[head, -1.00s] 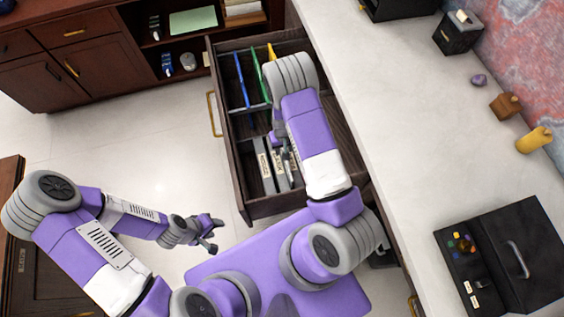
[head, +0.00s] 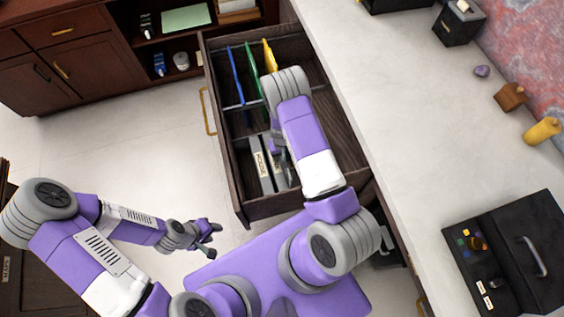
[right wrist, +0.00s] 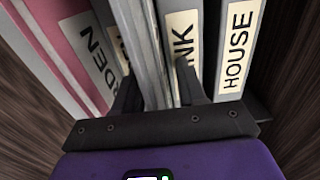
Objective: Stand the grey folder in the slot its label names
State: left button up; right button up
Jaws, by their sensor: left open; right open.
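The open drawer (head: 241,190) holds files in a far and a near section. In the near section stand several grey folders; one bears a pale label (head: 260,163). In the right wrist view a grey folder (right wrist: 148,45) stands between the two fingers of my right gripper (right wrist: 160,92), which is open around it. The held-about folder's own label is hidden. My left gripper (head: 214,233) is open and empty over the floor, left of the drawer.
Blue (head: 237,75), green (head: 252,68) and yellow (head: 269,56) folders stand in the drawer's far section. A pink file (right wrist: 65,35) is at the left of the wrist view. The pale countertop (head: 410,130) at right carries a black case (head: 515,250) and small items.

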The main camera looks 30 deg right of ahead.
grip_shut()
jog(key=shift+r, duration=0.1)
dwell(1.3)
